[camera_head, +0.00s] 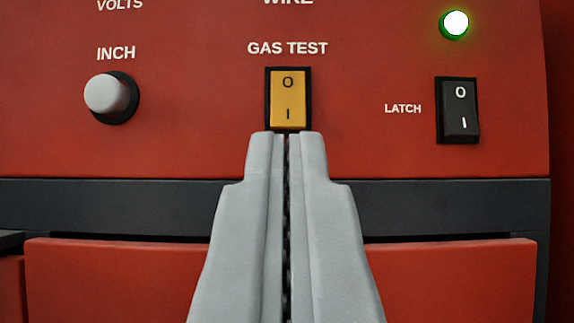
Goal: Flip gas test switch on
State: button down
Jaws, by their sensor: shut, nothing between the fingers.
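The gas test switch (288,98) is a yellow rocker in a black frame, marked O at the top and I at the bottom, under the white words GAS TEST on a red panel. My gripper (287,134) is shut and empty, pointing at the panel. Its fingertips are just at the lower edge of the switch in the picture, below the I mark. Whether they touch it I cannot tell. The bottom edge of the switch's frame is partly hidden by the fingertips.
A black latch rocker switch (460,110) is to the right, and a grey INCH button (108,95) to the left. A green-rimmed lamp (455,24) glows at upper right. A dark strip (110,205) and a red lower panel (110,275) lie below.

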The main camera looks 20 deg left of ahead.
aim_at(287, 105)
jog(key=shift+w+a+r, duration=0.45)
jog(key=shift+w+r, duration=0.1)
jog(key=shift+w, duration=0.8)
jog(key=shift+w+a+r, duration=0.4)
jog(key=shift+w+r, duration=0.1)
jog(key=shift+w, duration=0.9)
jog(key=shift+w+a+r, duration=0.45)
jog(key=shift+w+r, duration=0.1)
jog(key=shift+w, duration=0.8)
